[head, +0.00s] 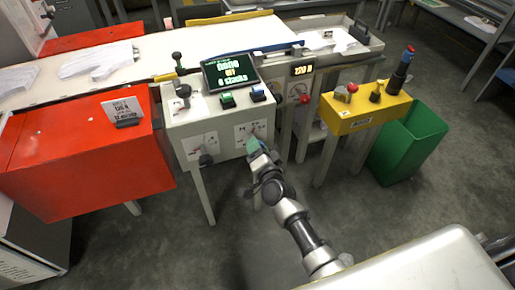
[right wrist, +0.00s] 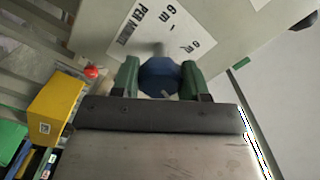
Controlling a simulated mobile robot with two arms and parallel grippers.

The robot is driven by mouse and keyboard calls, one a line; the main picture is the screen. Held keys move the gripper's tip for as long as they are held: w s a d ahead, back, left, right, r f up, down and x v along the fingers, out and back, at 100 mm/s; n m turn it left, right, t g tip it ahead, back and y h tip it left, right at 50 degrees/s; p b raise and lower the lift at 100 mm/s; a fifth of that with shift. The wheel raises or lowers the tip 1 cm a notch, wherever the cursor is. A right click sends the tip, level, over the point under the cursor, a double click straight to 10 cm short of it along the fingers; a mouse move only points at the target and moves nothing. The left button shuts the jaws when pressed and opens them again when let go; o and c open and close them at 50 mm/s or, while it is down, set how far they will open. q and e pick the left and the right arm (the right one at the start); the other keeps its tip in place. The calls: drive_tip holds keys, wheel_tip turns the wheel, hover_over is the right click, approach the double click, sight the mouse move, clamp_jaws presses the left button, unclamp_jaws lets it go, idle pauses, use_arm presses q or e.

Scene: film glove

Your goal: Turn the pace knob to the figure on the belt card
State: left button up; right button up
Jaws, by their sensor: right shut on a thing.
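My right gripper (head: 252,148) is at the front of the white control box, over the right-hand dial plate (head: 243,130). In the right wrist view its two green fingers (right wrist: 160,82) are shut on a dark blue faceted knob (right wrist: 160,75). The knob's plate (right wrist: 150,22) reads "PER MIN…" with "6 m" and "0" legible; the pointer and part of the scale are hidden. A white card (head: 122,106) stands in a dark holder on the red cabinet; its small print is too blurred to read surely. My left gripper is not in view.
A second dark knob (head: 206,160) is on the left of the same panel. Above are a screen (head: 231,72), a green button (head: 227,100) and a blue button (head: 257,93). A yellow control box (head: 365,110) and a green bin (head: 410,143) stand to the right.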

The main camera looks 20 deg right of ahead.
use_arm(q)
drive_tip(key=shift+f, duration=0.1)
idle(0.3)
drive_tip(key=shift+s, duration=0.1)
use_arm(e)
drive_tip(key=o, duration=0.9)
drive_tip(key=shift+o, duration=0.2)
drive_tip(key=shift+s, duration=0.15)
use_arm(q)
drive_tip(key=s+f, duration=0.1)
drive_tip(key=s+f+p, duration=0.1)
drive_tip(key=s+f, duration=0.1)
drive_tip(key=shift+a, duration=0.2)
use_arm(e)
drive_tip(key=s, duration=1)
drive_tip(key=shift+s+d, duration=0.2)
drive_tip(key=shift+s, duration=0.1)
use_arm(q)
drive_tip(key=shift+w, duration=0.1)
